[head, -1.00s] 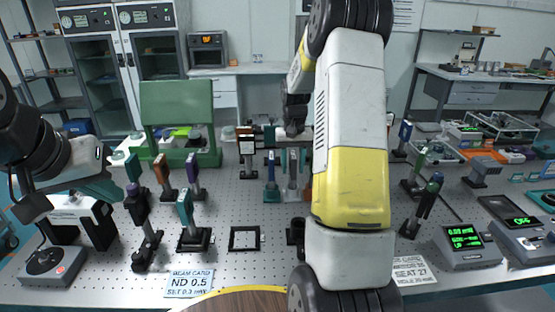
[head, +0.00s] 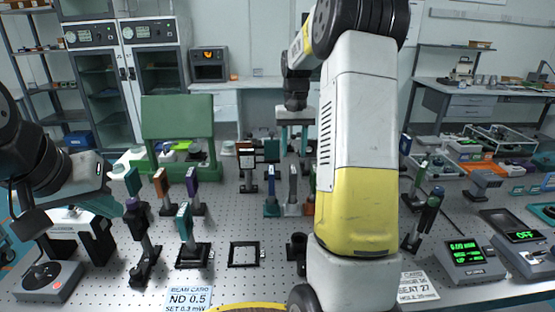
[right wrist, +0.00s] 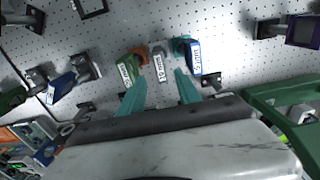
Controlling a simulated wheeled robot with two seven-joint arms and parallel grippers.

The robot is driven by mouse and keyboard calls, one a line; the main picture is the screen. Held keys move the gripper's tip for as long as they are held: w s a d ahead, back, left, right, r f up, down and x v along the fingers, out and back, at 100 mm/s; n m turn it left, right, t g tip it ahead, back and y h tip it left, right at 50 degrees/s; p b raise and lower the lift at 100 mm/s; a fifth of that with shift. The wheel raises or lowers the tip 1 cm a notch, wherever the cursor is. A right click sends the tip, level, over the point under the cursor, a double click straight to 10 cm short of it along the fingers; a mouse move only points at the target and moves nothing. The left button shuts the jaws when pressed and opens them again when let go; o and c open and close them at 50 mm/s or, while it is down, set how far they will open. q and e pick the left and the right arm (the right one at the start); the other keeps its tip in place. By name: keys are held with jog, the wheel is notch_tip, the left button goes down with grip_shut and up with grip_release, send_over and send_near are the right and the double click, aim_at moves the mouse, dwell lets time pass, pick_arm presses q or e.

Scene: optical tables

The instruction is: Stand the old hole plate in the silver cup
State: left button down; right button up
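Three upright plates stand side by side in the middle of the table: a blue one (head: 271,182), a grey one (head: 292,184) and a green one at the right, partly hidden by my right arm. In the right wrist view the blue plate (right wrist: 194,57), grey plate (right wrist: 159,67) and green plate (right wrist: 126,71) carry white labels too small to read surely. I cannot tell which is the old hole plate. The grey plate's foot (head: 291,210) looks silver. My right gripper (head: 294,150) is open behind them; its teal fingers (right wrist: 160,76) point toward the grey plate.
Posts with plates stand left (head: 186,222) and right (head: 427,220) of the row. A square black frame (head: 244,254) lies in front. A green housing (head: 178,125) stands back left. Meters (head: 465,252) are at the right. Bare perforated table lies between them.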

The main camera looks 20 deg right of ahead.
jog(key=shift+r, duration=0.4)
jog(key=s+a+r+n+t+y, duration=0.1)
jog(key=s+a+r+t, duration=0.1)
jog(key=s+a+r, duration=0.3)
jog(key=s+a+r+n+t, duration=0.1)
jog(key=s+a+r, duration=0.25)
jog(key=s, duration=0.45)
jog(key=s+a+t, duration=0.1)
jog(key=s+a, duration=0.2)
jog(key=s, duration=0.3)
jog(key=s+a+f+n+t+y, duration=0.1)
jog(key=s+a+t, duration=0.1)
jog(key=s, duration=0.5)
jog(key=shift+s+a+f+n, duration=0.3)
jog(key=shift+a, duration=0.2)
jog(key=shift+d, duration=0.1)
